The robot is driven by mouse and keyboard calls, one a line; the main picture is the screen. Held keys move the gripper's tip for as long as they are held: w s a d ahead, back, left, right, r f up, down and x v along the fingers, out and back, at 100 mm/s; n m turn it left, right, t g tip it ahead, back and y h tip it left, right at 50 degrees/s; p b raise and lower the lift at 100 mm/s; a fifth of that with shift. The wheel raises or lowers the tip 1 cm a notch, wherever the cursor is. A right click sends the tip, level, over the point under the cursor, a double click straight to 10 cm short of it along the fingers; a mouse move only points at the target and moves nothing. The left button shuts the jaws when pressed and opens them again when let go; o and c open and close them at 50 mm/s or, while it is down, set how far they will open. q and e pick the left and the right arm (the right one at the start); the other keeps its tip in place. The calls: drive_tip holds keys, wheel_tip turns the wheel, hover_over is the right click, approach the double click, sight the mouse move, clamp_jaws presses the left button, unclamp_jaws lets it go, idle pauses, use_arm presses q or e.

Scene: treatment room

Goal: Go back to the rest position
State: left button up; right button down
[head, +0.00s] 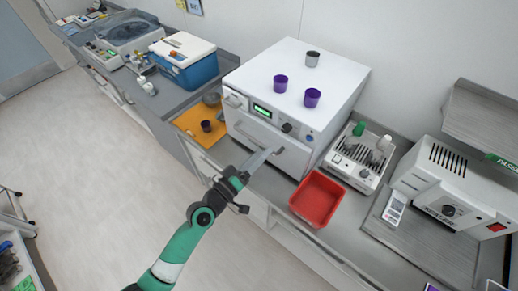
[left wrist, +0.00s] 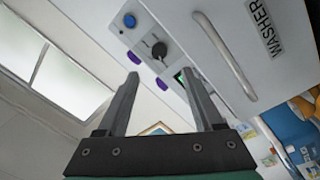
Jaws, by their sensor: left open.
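My left gripper (head: 262,158) is open and empty in front of the white washer (head: 297,85), near its front door. In the left wrist view, the two fingers of my left gripper (left wrist: 165,95) are spread with nothing between them. The washer's door with its long handle (left wrist: 224,55) shows there, close by and shut as far as I can see. Whether the gripper touches the washer I cannot tell. My right gripper is not in either view.
Two purple cups (head: 312,98) and a grey cup (head: 312,58) stand on the washer. A red tray (head: 316,199) lies right of it, beside a white rack device (head: 357,157). An orange mat (head: 188,118) with a dark cup lies left. A blue cooler (head: 184,62) stands further left.

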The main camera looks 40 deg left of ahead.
use_arm(q)
drive_tip(key=shift+s, duration=0.6)
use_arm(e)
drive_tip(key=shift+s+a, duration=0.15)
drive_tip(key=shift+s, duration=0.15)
use_arm(q)
drive_tip(key=shift+w, duration=0.1)
